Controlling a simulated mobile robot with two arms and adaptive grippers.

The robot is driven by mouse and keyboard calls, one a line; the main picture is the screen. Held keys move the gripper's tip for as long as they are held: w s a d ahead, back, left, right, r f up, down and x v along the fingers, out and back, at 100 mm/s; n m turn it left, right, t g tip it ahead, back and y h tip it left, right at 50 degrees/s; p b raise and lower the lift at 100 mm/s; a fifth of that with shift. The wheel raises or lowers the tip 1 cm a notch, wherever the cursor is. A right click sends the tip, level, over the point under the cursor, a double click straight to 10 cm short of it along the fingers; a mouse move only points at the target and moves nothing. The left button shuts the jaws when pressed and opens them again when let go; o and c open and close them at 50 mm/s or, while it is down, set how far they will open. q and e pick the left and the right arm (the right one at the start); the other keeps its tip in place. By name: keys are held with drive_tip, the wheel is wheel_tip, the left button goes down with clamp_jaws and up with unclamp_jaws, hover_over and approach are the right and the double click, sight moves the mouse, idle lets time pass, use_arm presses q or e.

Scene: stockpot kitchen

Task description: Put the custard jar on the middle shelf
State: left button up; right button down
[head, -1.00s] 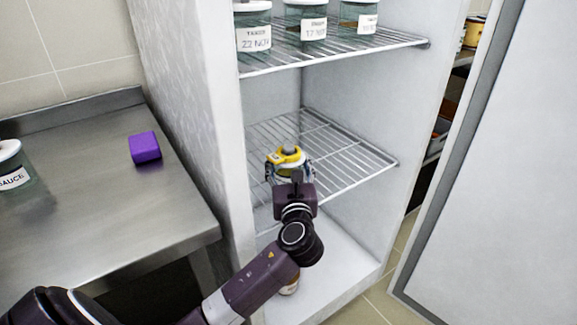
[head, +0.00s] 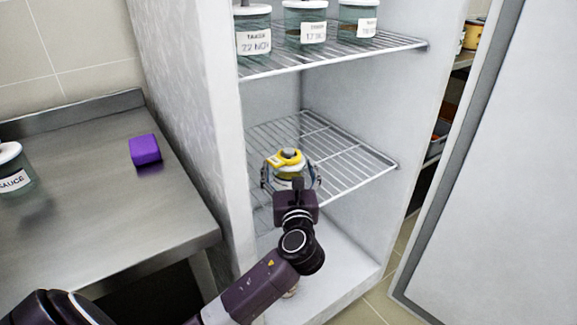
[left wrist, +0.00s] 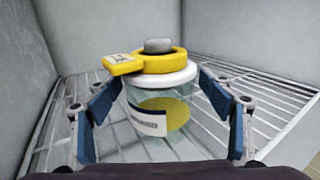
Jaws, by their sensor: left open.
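The custard jar (head: 289,168) is a clear jar with a white lid and a yellow tag ring around its knob. It stands upright on the wire middle shelf (head: 352,160) of the open fridge, near its front left. In the left wrist view the jar (left wrist: 162,115) shows yellow contents and a white label. My left gripper (head: 291,184) is at the jar's front. Its blue-padded fingers (left wrist: 163,110) are spread on either side of the jar, with visible gaps. The jar's lower part is partly hidden by my wrist. My right gripper is not in view.
Several labelled jars (head: 305,22) stand on the upper shelf (head: 400,43). The fridge's left wall is close to the jar. The open door (head: 480,180) is at the right. A steel counter (head: 100,220) holds a purple sponge (head: 145,150) and a sauce jar (head: 14,170). The middle shelf's right side is clear.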

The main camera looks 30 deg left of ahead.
use_arm(q)
drive_tip(key=p+v, duration=0.1)
drive_tip(key=v, duration=1)
drive_tip(key=shift+s+r, duration=0.1)
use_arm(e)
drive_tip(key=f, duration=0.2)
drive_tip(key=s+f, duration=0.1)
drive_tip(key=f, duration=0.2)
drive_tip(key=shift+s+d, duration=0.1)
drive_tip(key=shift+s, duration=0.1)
